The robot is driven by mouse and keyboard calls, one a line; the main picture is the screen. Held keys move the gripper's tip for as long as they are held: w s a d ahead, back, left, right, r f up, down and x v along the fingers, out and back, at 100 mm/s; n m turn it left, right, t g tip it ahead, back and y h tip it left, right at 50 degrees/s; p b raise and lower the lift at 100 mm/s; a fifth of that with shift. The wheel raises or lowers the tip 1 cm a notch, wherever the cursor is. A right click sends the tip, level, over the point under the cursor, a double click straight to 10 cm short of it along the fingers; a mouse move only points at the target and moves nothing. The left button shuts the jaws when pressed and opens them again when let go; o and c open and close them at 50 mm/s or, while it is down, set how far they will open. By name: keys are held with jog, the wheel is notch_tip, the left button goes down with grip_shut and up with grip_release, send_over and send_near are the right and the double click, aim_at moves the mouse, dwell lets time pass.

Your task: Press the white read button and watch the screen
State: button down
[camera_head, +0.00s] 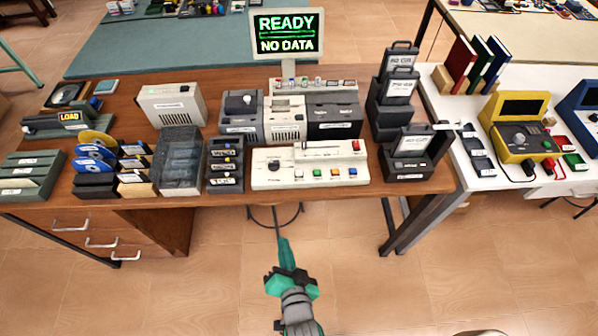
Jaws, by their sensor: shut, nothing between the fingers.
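The screen (286,34) stands at the back of the wooden table and reads "READY" and "NO DATA" in green and white letters. A cream control console (272,182) sits at the table's front edge, below the screen. It carries a row of small buttons, white (299,174), green, orange and blue, and a red switch at its upper right. Any label on the white button is too small to read. My gripper (284,243) is teal, shut and empty. It shows in front of the table, below the console in the picture, apart from it.
Grey and dark devices (285,120) stand behind the console. Dark cartridge holders (405,160) stand to its right, a dark rack (225,165) to its left. Discs and boxes fill the table's left side. A white table (470,185) with a yellow device is at right. Floor in front is clear.

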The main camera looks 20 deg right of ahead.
jog(key=w+d+r+m, duration=0.1)
jog(key=w+d+m, duration=0.1)
jog(key=w+m, duration=0.1)
jog(key=w+d+r+m+g, duration=0.1)
jog(key=w+d+r+m, duration=0.1)
jog(key=w, duration=0.3)
jog(key=w+d+r+m+g, duration=0.1)
jog(key=w+d+m, duration=0.1)
jog(key=w+m, duration=0.2)
jog(key=shift+w+d+r, duration=0.1)
jog(key=shift+w+r, duration=0.3)
notch_tip(320, 180, up, 12)
jog(key=m+g+y, duration=0.1)
jog(key=m+g, duration=0.1)
jog(key=m, duration=0.7)
send_over(299, 174)
jog(key=s, duration=0.1)
jog(key=shift+f, duration=0.15)
jog(key=shift+f, duration=4.35)
jog(key=shift+f, duration=0.15)
jog(key=shift+f, duration=0.25)
